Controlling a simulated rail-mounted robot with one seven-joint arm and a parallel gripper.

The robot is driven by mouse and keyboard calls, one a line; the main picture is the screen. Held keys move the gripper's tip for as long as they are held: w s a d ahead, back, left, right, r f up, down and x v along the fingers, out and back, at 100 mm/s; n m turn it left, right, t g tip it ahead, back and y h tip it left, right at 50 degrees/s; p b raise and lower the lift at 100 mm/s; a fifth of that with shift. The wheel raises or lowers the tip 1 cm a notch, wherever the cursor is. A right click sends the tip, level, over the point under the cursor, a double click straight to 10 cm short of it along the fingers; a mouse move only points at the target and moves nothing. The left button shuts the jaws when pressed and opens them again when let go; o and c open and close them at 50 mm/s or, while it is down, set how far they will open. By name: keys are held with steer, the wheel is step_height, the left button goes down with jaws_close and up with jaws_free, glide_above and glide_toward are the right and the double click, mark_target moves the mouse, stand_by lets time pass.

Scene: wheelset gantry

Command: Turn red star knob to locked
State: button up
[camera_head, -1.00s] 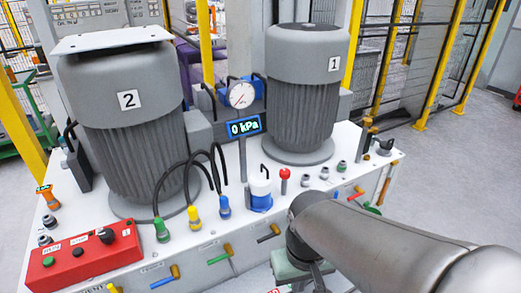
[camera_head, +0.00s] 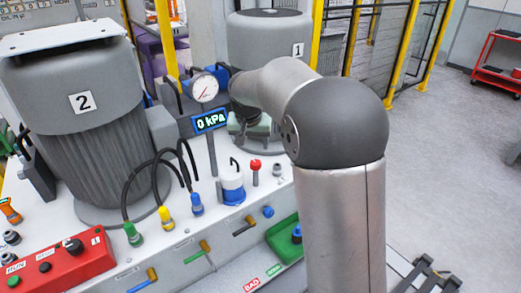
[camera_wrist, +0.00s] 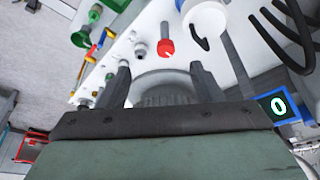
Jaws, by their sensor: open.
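The red star knob (camera_head: 255,164) stands on the white deck, right of a blue-and-white cup-like fitting (camera_head: 232,187). In the wrist view the red knob (camera_wrist: 166,40) shows beyond the fingertips, with a small white mark on its top; whether it is locked I cannot tell. My gripper (camera_wrist: 162,76) has its two dark fingers wide apart with nothing held between them; motor 1's grey body shows behind. In the head view my gripper (camera_head: 252,125) is in front of motor 1 (camera_head: 268,40), above and behind the knob and apart from it. My arm partly hides it.
Motor 2 (camera_head: 85,110), a gauge (camera_head: 204,88) and a 0 kPa display (camera_head: 210,121) stand left of my arm. Black hoses run to coloured connectors. A red control box (camera_head: 68,262) is front left. A green tray (camera_head: 283,240) is at the front.

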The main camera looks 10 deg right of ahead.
steer(key=w, duration=0.4)
steer(key=p, duration=0.4)
glide_toward(256, 162)
steer(key=shift+m, duration=0.3)
steer(key=x, duration=0.8)
steer(key=shift+a+f, duration=0.1)
steer(key=shift+f, duration=0.3)
steer(key=c, duration=1)
